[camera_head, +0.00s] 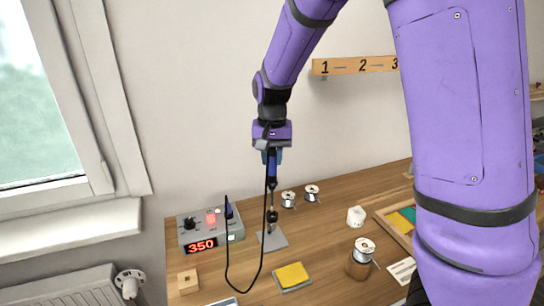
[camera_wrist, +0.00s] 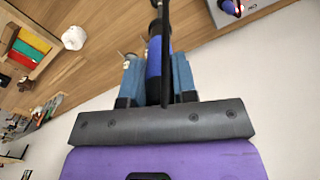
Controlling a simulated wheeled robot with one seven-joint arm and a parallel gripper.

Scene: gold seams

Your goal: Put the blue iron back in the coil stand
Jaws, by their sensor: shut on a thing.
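My gripper (camera_head: 272,157) points down and is shut on the blue iron (camera_head: 273,172). The iron hangs upright, tip downward. In the wrist view its blue handle (camera_wrist: 154,62) sits between the two blue-grey fingers of my gripper (camera_wrist: 155,78). The coil stand, with a grey base plate (camera_head: 274,241), is on the bench directly below the iron in the head view. The iron's lower end lines up with the stand's dark upper part. I cannot tell whether the tip is inside the coil or just above it. A black cable loops down from the iron.
The soldering station (camera_head: 204,231), reading 350, stands left of the stand. Two solder spools (camera_head: 288,199) stand behind it. A yellow sponge (camera_head: 291,275) lies in front, with a brown pot (camera_head: 359,262) to the right. A wooden block (camera_head: 187,281) is at front left.

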